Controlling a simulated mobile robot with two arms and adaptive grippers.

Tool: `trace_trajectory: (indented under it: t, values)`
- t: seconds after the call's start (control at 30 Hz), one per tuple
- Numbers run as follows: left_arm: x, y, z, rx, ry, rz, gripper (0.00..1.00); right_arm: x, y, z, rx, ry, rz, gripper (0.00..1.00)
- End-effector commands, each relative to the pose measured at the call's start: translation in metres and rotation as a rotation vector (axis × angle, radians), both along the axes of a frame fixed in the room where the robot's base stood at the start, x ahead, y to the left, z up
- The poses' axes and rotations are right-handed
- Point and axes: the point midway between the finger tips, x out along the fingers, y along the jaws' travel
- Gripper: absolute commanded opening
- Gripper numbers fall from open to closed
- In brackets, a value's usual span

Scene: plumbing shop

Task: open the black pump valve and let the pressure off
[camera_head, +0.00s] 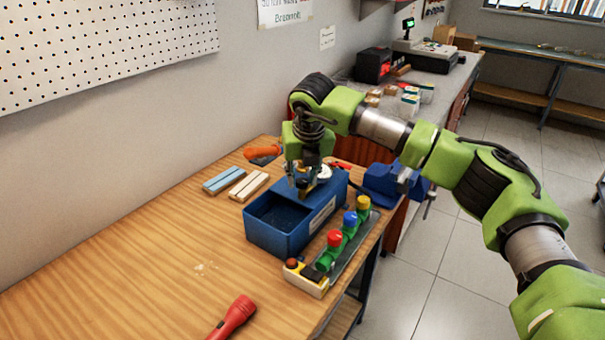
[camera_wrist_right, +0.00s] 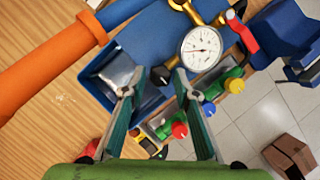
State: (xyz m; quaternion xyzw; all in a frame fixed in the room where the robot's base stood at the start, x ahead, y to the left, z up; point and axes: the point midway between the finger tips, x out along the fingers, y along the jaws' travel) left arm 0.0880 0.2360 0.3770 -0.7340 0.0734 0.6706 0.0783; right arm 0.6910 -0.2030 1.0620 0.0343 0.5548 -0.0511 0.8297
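The blue test pump (camera_head: 262,237) stands on the wooden bench, with an open tank at its near end. In the right wrist view, its round white pressure gauge (camera_wrist_right: 201,49) sits on brass fittings. The small black pump valve knob (camera_wrist_right: 160,76) shows just below left of the gauge. My right gripper (camera_head: 305,190) points down over the pump. In the right wrist view, its fingers (camera_wrist_right: 158,82) are apart, with the black knob between the tips; I cannot tell whether they touch it. The gauge needle is too small to read. My left gripper is out of view.
The orange pump handle (camera_wrist_right: 45,70) runs beside the pump. A red lever (camera_wrist_right: 241,32) is near the gauge. A rack with red, blue and yellow knobs (camera_head: 335,238) stands close on the right. A red flashlight (camera_head: 234,316) lies at the front. The left bench is mostly clear.

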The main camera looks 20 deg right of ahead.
Motion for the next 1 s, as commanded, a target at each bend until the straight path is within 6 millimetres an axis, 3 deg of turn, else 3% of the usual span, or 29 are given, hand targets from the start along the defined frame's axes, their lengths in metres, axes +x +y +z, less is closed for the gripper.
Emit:
trace_trajectory:
  t: [0.33, 0.43, 0.47, 1.0]
  values:
    - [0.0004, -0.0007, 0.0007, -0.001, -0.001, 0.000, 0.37, 0.0016, -0.0001, -0.0040, 0.000, 0.000, 0.001, 0.28]
    - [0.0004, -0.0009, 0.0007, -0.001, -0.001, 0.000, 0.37, 0.0015, -0.0001, -0.0039, 0.000, 0.000, 0.001, 0.02]
    - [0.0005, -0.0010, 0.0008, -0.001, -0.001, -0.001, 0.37, 0.0015, -0.0001, -0.0038, 0.000, 0.000, 0.001, 0.00]
    - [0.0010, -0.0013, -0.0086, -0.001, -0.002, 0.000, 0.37, 0.0018, -0.0016, -0.0054, 0.001, -0.001, 0.125, 0.00]
